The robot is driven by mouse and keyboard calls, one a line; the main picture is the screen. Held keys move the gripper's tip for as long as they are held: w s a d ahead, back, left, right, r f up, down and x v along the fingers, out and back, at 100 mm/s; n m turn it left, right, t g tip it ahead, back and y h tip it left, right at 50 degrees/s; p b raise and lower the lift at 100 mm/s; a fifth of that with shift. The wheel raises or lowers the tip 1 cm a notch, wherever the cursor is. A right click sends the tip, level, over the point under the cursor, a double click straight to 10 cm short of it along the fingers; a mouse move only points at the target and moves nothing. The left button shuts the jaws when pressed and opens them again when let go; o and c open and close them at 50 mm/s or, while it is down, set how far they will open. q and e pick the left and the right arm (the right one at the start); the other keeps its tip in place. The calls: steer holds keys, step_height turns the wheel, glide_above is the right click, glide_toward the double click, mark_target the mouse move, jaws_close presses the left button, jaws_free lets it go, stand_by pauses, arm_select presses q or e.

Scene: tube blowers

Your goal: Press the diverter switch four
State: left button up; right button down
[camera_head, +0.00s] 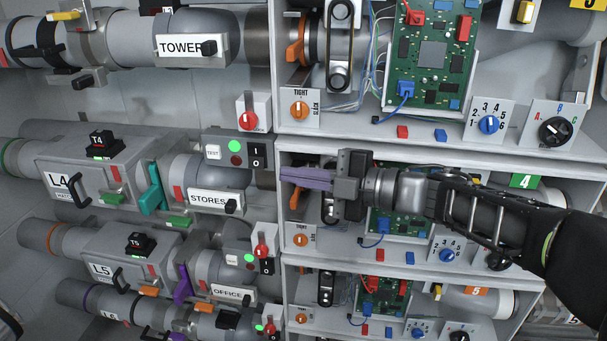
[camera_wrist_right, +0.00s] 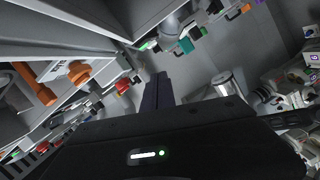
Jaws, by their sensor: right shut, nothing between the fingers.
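The row with the green "4" tag (camera_head: 525,181) is level with my right gripper (camera_head: 287,180). That gripper is shut and empty, its purple fingers pointing left at the front edge of the shelf. A grey control box (camera_head: 215,146) stands to its left, above the pipe marked STORES. It carries a TEST button (camera_head: 213,152), a red round part (camera_head: 235,160) and a black rocker switch (camera_head: 257,155). The fingertips are apart from the rocker in the picture. I cannot read any label naming the diverter switch. In the right wrist view the dark fingers (camera_wrist_right: 157,92) are together. My left gripper is out of view.
Shelves at right hold circuit boards (camera_head: 430,55), wires and dials. My right forearm crosses the middle shelf. A red knob (camera_head: 249,121) protrudes above the control box. Some wall is bare at upper left.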

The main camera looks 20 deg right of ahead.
mark_target(256, 157)
steer(key=w+a, duration=0.1)
steer(key=w, duration=0.1)
steer(key=w+a+f, duration=0.1)
steer(key=w, duration=0.1)
steer(key=w+a, duration=0.1)
steer(key=w, duration=0.2)
steer(key=shift+a+f, duration=0.25)
steer(key=shift+f, duration=0.1)
steer(key=shift+w+d+f, duration=0.25)
steer(key=shift+w+d, duration=0.1)
steer(key=shift+w, duration=0.15)
